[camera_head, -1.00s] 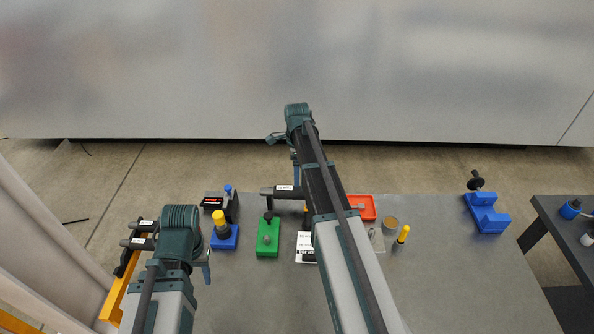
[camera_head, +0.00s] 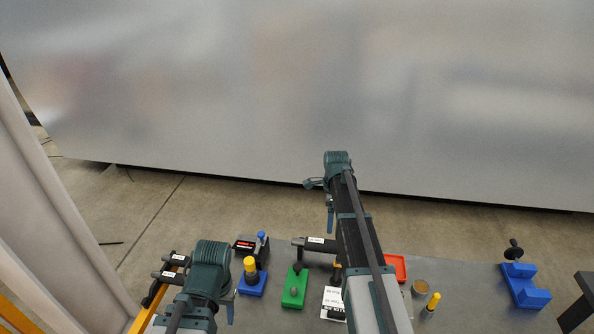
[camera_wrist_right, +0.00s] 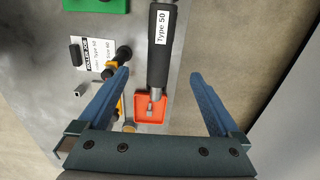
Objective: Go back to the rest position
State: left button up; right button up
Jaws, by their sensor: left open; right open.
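My left gripper (camera_head: 229,312) is at the lower left of the head view, mostly hidden behind its own teal wrist, beside the table's left part. My right arm reaches forward over the table in the head view, and its gripper (camera_head: 330,212) hangs past the table's far edge. In the right wrist view the right gripper (camera_wrist_right: 159,76) has its two blue fingers wide apart. A black roller labelled Type 50 (camera_wrist_right: 159,60) shows between and below the fingers, not held by them.
The grey table (camera_head: 460,310) holds a blue block with a yellow knob (camera_head: 251,280), a green block (camera_head: 294,288), an orange-red tray (camera_head: 398,264) and a blue cradle (camera_head: 523,286). A rack with black rollers (camera_head: 168,277) stands at left. A large grey wall (camera_head: 300,90) rises behind.

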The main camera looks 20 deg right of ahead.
pick_arm(q)
notch_tip(320, 180, down, 9)
jog(key=b, duration=0.8)
jog(key=shift+r+b, duration=0.2)
jog(key=shift+b, duration=0.1)
pick_arm(e)
jog(key=s+a+f+n, duration=0.4)
jog(key=s+a+n, duration=0.8)
jog(key=a+n, duration=0.1)
jog(key=s+a+f+n+h, duration=0.1)
jog(key=s+a+f+n, duration=0.3)
jog(key=s+a+n, duration=0.8)
jog(key=shift+s+a+f+n, duration=0.3)
jog(key=shift+a+n, duration=0.5)
jog(key=shift+n, duration=0.2)
